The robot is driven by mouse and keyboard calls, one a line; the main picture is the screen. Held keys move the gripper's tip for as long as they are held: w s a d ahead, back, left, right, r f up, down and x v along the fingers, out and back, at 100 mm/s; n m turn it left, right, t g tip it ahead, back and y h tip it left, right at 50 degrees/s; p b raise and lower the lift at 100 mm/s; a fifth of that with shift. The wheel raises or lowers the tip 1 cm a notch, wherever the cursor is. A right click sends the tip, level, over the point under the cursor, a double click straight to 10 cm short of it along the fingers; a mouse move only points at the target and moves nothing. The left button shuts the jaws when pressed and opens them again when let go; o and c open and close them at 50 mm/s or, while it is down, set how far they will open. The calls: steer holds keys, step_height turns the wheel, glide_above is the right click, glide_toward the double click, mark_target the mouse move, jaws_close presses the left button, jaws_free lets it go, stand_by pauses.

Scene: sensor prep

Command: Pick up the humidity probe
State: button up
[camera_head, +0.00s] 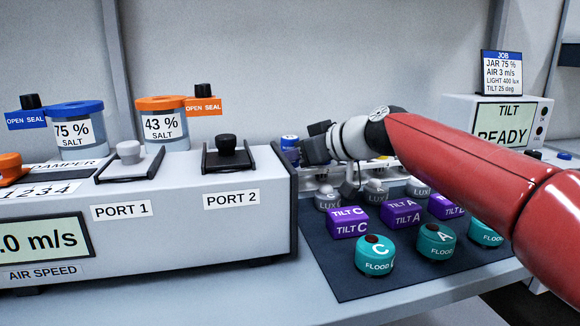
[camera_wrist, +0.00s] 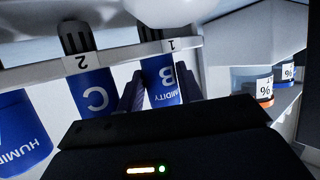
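Blue humidity probes with black ribbed tops stand in a white numbered rack (camera_wrist: 125,57). In the wrist view, probe B (camera_wrist: 163,85) is at slot 1, probe C (camera_wrist: 95,92) at slot 2, and a third humidity probe (camera_wrist: 22,135) is at the left edge. One blue probe (camera_head: 290,143) shows in the head view beside my gripper (camera_head: 312,141); its letter cannot be read there. In the wrist view my gripper (camera_wrist: 160,92) has its two dark fingers apart, one on each side of probe B. I cannot tell whether they touch it.
A dark mat (camera_head: 340,270) holds grey LUX, purple TILT and teal FLOOD sensors below my arm. The air-speed box (camera_head: 235,235) with PORT 1 and PORT 2 stands left. Salt jars (camera_head: 75,128) stand behind it. A TILT READY box (camera_head: 535,115) is at right.

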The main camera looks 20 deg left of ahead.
steer(key=c, duration=0.5)
steer(key=shift+r, duration=0.1)
step_height(320, 180, up, 10)
steer(key=p, duration=0.2)
steer(key=shift+p, duration=0.3)
